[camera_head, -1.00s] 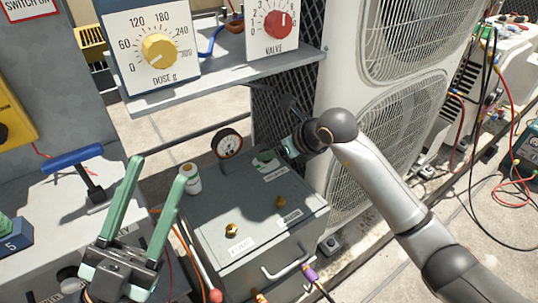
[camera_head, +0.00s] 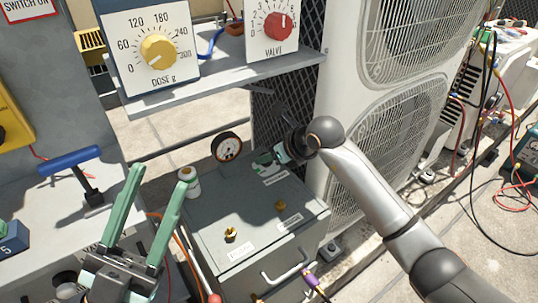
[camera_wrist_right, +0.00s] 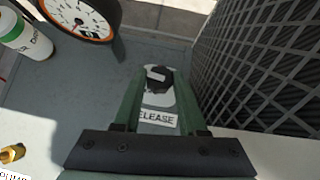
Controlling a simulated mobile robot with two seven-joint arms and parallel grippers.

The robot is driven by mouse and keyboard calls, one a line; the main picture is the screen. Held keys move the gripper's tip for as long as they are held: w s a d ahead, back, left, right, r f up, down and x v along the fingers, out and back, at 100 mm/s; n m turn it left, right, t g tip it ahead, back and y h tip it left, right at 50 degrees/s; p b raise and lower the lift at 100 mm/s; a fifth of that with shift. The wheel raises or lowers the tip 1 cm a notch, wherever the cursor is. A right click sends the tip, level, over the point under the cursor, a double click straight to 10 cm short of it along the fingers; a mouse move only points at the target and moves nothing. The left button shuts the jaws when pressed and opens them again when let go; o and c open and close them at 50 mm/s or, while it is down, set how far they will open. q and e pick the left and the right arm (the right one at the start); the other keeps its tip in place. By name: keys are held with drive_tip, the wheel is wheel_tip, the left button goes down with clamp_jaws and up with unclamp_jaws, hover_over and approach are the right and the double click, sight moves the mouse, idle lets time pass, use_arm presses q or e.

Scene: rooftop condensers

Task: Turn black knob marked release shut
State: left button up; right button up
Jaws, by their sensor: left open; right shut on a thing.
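The black knob (camera_wrist_right: 160,80) stands on a pale plate on top of the grey metal box, above a white label (camera_wrist_right: 157,117) of which "ELEASE" is readable. In the right wrist view, the green fingers of my right gripper (camera_wrist_right: 159,75) are on either side of the knob and shut on it. In the head view my right gripper (camera_head: 268,158) is at the box's back edge and mostly hides the knob. My left gripper (camera_head: 158,185) is open and empty, to the left of the box.
The grey box (camera_head: 215,205) also carries a pressure gauge (camera_head: 227,147), brass fittings and a front handle. A shelf with dials (camera_head: 158,52) hangs above. Mesh (camera_wrist_right: 270,75) and a condenser (camera_head: 390,130) are close on the right.

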clamp_jaws()
